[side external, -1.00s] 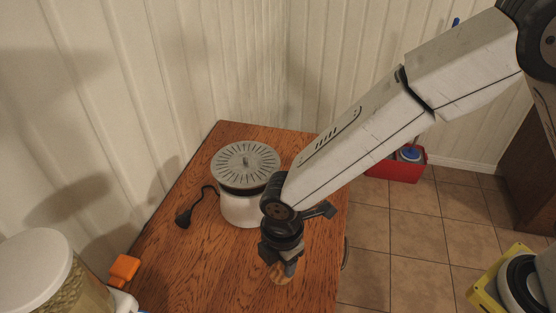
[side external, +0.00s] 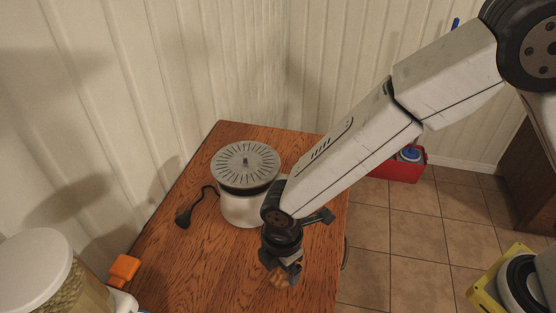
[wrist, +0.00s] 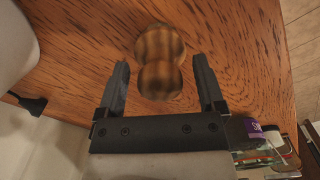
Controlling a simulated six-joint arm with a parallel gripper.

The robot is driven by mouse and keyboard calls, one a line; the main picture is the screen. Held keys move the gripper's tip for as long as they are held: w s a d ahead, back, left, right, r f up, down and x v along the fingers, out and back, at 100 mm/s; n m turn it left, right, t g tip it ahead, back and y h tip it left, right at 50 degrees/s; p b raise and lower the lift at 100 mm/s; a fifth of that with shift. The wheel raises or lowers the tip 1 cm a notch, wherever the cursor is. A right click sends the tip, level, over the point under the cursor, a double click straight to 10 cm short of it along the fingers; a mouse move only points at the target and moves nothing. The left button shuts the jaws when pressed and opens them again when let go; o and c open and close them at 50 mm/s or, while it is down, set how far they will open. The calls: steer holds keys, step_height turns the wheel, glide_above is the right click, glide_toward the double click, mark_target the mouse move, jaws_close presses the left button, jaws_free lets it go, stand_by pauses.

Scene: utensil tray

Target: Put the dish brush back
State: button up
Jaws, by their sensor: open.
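A brown, striped wooden piece with two rounded lobes, which I take for the dish brush (wrist: 160,62), is on the wooden table in the wrist view. In the side view the brush (side external: 281,279) shows just below my gripper (side external: 281,262), partly hidden by it. In the wrist view my gripper (wrist: 161,64) is open, with one finger on each side of the brush's lower lobe and a gap on both sides. Any bristles are hidden or cannot be made out.
A white appliance with a slotted grey lid (side external: 246,164) stands left of my gripper, its black plug (side external: 184,217) on the table. An orange block (side external: 124,269) and a lidded jar (side external: 75,287) are front left. A purple-labelled item (wrist: 254,130) sits lower right in the wrist view.

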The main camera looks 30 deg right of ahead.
steer(key=shift+r, duration=0.1)
step_height(320, 180, up, 12)
stand_by(0.8)
steer(key=shift+d, duration=0.1)
stand_by(0.4)
steer(key=s+d+f+m+t, duration=0.1)
steer(key=d+m, duration=0.9)
steer(key=d, duration=0.4)
steer(key=s+d+f+m+t, duration=0.1)
steer(key=d+f+m, duration=0.1)
steer(key=d+m, duration=0.7)
steer(key=d, duration=0.5)
steer(key=shift+s+d+m+t, duration=0.3)
steer(key=shift+s+d+m, duration=0.05)
steer(key=shift+s+m, duration=0.05)
